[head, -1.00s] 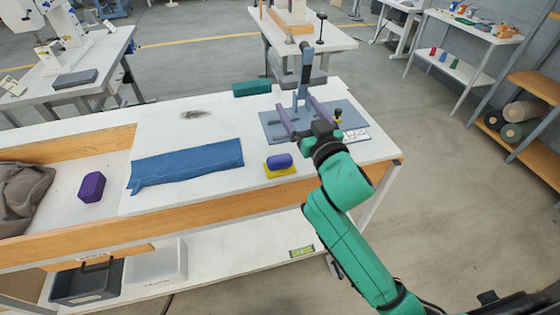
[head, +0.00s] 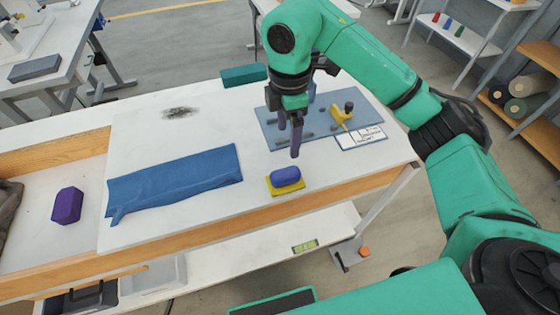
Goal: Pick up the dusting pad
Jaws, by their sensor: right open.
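The dusting pad, a yellow base with a rounded blue grip (head: 286,176), lies on the white bench top near its front edge. My right gripper (head: 294,148) hangs just behind and above it, fingers pointing down. Its purple-grey fingers are open and empty, seen nearly edge-on, and apart from the pad. My left gripper is out of view.
A blue cloth (head: 175,180) lies left of the pad, with a purple block (head: 67,205) farther left. A blue-grey plate (head: 365,110) with a yellow part (head: 342,114) and a white card (head: 361,137) lie behind right. A green block (head: 244,75) stands behind. A dark smudge (head: 180,112) marks the bench.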

